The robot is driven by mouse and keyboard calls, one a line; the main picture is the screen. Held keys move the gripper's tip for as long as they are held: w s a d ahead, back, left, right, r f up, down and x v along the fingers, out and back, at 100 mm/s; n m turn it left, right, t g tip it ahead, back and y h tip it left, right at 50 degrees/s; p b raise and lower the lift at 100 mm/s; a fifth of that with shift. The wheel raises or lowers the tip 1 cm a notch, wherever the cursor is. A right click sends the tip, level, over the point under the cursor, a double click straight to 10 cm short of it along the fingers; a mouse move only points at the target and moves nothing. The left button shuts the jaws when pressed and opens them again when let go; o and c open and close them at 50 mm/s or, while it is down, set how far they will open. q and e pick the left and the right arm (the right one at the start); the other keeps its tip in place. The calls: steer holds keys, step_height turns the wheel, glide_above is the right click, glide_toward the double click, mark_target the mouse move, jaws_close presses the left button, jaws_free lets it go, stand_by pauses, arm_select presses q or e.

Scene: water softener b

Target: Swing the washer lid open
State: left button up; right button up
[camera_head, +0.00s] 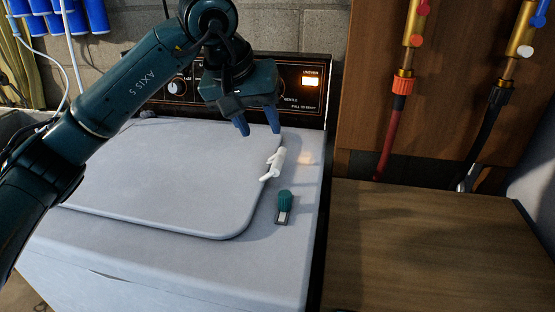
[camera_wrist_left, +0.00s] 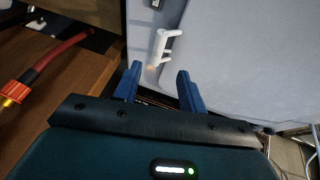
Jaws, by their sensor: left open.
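The washer lid (camera_head: 165,175) is a pale rounded panel lying shut on the washer top (camera_head: 150,260); it also shows in the left wrist view (camera_wrist_left: 235,60). A white handle (camera_head: 274,163) stands at the lid's right edge, and it also shows in the left wrist view (camera_wrist_left: 163,46). My left gripper (camera_head: 258,125) is open and empty, with blue fingertips above the back right of the washer, behind the handle and apart from it. In the left wrist view its fingertips (camera_wrist_left: 158,78) lie below the handle. My right gripper is in no view.
A small teal-topped object (camera_head: 284,205) lies on the washer top, right of the lid. The control panel (camera_head: 300,95) with a lit lamp stands at the back. A wooden surface (camera_head: 420,250) is at the right, with red (camera_head: 393,130) and black hoses (camera_head: 485,130) behind it.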

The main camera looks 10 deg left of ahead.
mark_target(276, 162)
arm_select(q)
steer(key=x, duration=1)
steer(key=shift+w+f, duration=0.15)
steer(key=shift+f, duration=0.2)
steer(key=shift+c, duration=0.5)
jaws_close()
